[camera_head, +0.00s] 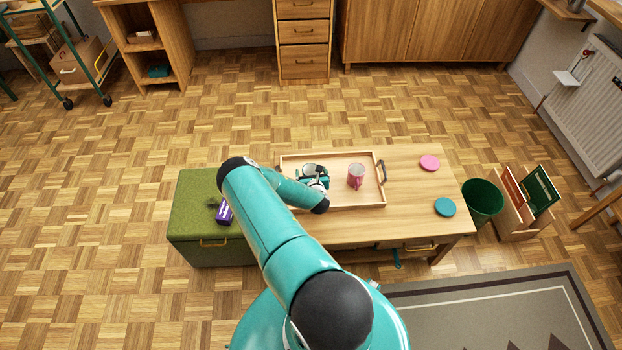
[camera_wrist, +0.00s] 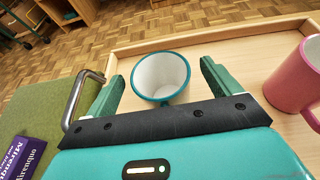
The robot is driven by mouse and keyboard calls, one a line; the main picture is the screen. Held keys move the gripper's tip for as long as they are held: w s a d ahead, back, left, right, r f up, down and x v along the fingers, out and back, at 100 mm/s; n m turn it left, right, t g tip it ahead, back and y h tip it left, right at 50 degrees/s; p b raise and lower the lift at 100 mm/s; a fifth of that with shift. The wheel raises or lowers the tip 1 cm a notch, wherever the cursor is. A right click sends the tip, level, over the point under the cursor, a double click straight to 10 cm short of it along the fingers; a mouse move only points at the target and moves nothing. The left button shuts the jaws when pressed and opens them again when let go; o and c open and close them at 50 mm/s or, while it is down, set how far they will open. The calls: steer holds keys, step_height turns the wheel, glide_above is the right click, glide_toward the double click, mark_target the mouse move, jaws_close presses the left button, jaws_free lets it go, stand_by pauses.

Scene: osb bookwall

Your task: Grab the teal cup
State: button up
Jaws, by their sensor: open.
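The teal cup (camera_wrist: 160,78) stands upright in a wooden tray (camera_wrist: 225,36). In the wrist view I see its teal rim and white inside. My gripper (camera_wrist: 162,80) is open, with one finger to the left of the cup and one to the right. The fingers look apart from the cup. In the head view, my arm and gripper (camera_head: 313,181) cover most of the teal cup, and only part of its rim and pale inside shows.
A pink cup (camera_head: 356,177) stands in the tray, right of my gripper. Pink (camera_head: 430,162) and teal (camera_head: 445,207) coasters lie on the bench. A purple item (camera_head: 224,213) lies on the green seat (camera_head: 195,240) at left. The tray has metal handles (camera_head: 382,172).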

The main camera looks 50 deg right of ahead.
steer(key=shift+w+d+f, duration=0.2)
steer(key=shift+w+d, duration=0.1)
steer(key=shift+d, duration=0.05)
steer(key=c, duration=1.2)
steer(key=shift+r, duration=0.1)
steer(key=shift+w+r, duration=0.1)
steer(key=shift+r, duration=0.45)
steer(key=s+a+r, duration=0.2)
steer(key=s+r, duration=0.2)
steer(key=s+a+r, duration=0.3)
steer(key=s+r, duration=0.1)
steer(key=s+a+r, duration=0.3)
steer(key=shift+s+r, duration=0.4)
